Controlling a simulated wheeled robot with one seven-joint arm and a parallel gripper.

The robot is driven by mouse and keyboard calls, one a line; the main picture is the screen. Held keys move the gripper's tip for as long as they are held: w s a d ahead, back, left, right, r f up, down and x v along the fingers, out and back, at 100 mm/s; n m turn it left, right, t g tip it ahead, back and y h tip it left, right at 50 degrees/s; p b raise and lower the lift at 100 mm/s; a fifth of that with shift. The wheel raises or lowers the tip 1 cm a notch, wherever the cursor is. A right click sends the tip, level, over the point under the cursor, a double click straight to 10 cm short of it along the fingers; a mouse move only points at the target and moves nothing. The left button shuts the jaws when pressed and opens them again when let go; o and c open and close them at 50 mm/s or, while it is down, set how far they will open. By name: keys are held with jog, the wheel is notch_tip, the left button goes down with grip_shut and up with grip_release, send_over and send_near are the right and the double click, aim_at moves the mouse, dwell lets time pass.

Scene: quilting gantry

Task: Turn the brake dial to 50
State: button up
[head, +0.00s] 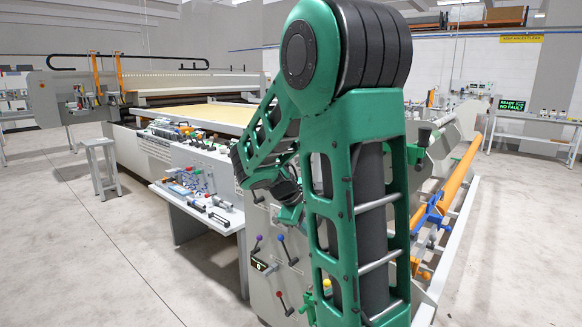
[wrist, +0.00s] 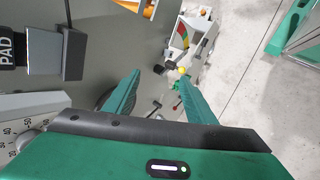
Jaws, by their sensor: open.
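A grey plate (wrist: 22,107) with a numbered scale shows at the lower left of the wrist view. Part of a round grey knob (wrist: 30,143) sits below the numbers, mostly cut off by my gripper body and the frame edge. No brake label is readable, and its pointer setting cannot be read. My gripper (wrist: 159,72) is open and empty, its two green fingers apart. The knob lies to the left of the fingers, not between them. In the head view my gripper (head: 290,212) is low by the machine's end panel, partly behind my arm; I cannot pick out the dial there.
Levers with purple, blue and red knobs (head: 280,238) stick out of the end panel (head: 268,290). A side table (head: 205,212) with small parts stands left of it. A dark pad block (wrist: 57,50) and an upright black post (wrist: 73,40) stand near the fingers. Open floor lies at left.

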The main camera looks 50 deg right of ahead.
jog(key=w+d+r+n+h, duration=0.4)
jog(key=w+r+n+h, duration=0.15)
jog(key=w, duration=0.35)
jog(key=n+t+h, duration=0.2)
jog(key=n+h, duration=0.3)
jog(key=n, duration=0.2)
send_near(298, 162)
jog(key=d, duration=0.8)
jog(key=shift+w+d+r, duration=0.1)
jog(key=shift+w+d, duration=0.2)
jog(key=shift+d, duration=0.05)
jog(key=c, duration=1)
jog(key=shift+w+a, duration=0.1)
jog(key=shift+a, duration=0.25)
jog(key=shift+c, duration=0.2)
jog(key=shift+d+m, duration=0.3)
jog(key=shift+m, duration=0.05)
